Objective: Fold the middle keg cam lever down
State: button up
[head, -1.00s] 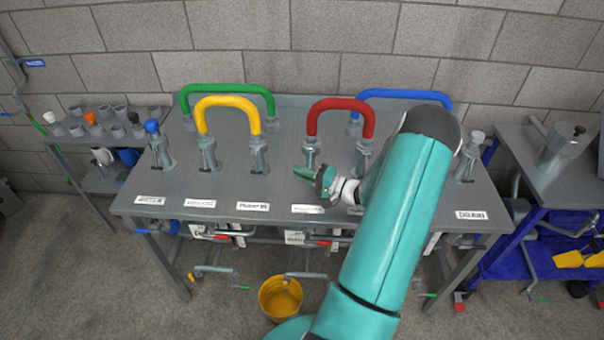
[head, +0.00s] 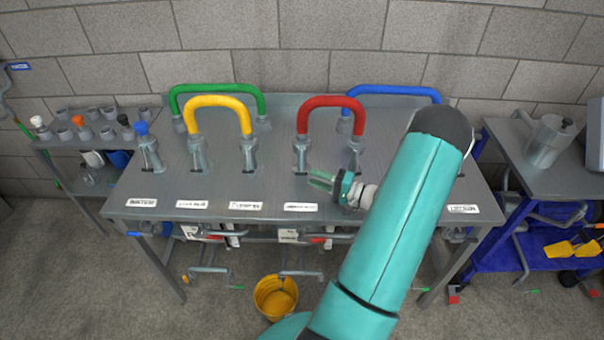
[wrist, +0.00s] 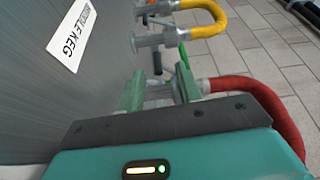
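The red hose (head: 331,101) arches between two upright grey couplings on the bench. Its left coupling (head: 302,156) is left of and behind my gripper (head: 320,180), which hovers low over the bench, fingers pointing left. In the wrist view the red hose (wrist: 233,84) joins a grey coupling seen through the gap between my green fingers (wrist: 160,90). The fingers are apart, and I see nothing clamped between them. A short dark bar (wrist: 157,63), possibly a cam lever, shows just beyond the fingertips.
The yellow hose (head: 219,101) stands left of the red one, with green (head: 217,90) and blue (head: 388,92) hoses behind. A yellow bucket (head: 276,297) is on the floor below the bench (head: 160,184). Side tables flank it. The front-centre bench top is fairly clear.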

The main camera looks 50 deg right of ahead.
jog(key=v, duration=0.5)
jog(key=shift+s+d, duration=0.1)
jog(key=shift+s, duration=0.3)
jog(key=shift+c, duration=0.4)
